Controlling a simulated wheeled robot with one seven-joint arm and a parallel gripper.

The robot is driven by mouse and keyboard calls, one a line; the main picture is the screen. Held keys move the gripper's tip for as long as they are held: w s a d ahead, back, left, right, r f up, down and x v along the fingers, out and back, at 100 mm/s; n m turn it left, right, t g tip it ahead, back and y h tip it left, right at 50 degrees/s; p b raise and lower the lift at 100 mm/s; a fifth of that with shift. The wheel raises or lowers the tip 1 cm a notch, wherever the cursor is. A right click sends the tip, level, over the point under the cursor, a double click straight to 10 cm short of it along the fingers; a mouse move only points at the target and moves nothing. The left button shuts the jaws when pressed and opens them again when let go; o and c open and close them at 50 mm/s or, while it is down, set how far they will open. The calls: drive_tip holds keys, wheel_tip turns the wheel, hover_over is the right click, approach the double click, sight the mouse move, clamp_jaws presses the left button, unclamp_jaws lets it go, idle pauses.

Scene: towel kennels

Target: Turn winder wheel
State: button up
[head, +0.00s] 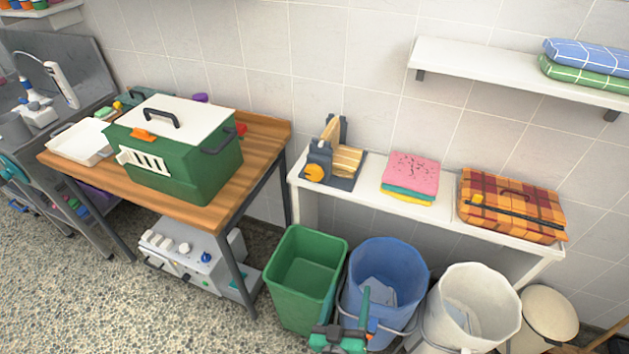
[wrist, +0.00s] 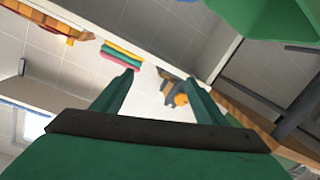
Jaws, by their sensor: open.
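The winder (head: 335,150) stands on the white wall bench, with a dark grey frame and base and a tan wooden roll. Its small orange winder wheel (head: 314,173) is on the front left side. In the wrist view the orange wheel (wrist: 181,99) shows beyond my fingers, nearer the right one, beside the dark frame. My gripper (wrist: 158,78) has green fingers spread apart with nothing between them. In the head view my gripper (head: 350,318) is low in front of the bench, over the bins and apart from the winder.
A folded towel stack (head: 409,176) and an orange plaid case (head: 511,205) share the bench (head: 370,194). Below are a green bin (head: 304,275), a blue bucket (head: 387,265) and a white bucket (head: 473,300). A green kennel box (head: 180,150) sits on the wooden table at left.

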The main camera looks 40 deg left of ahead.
drive_tip(key=w+a+r+n+y, duration=0.3)
drive_tip(key=w+a+r+n, duration=0.1)
drive_tip(key=w+a, duration=0.5)
drive_tip(key=n+g+y, duration=0.2)
drive_tip(key=n+y, duration=0.1)
drive_tip(key=n, duration=0.1)
approach(315, 176)
drive_tip(key=x, duration=0.8)
drive_tip(key=shift+a+r, duration=0.1)
drive_tip(key=shift+a, duration=0.25)
drive_tip(key=shift+c, duration=0.6)
drive_tip(key=shift+w, duration=0.1)
drive_tip(key=c, duration=0.9)
drive_tip(key=shift+d, duration=0.1)
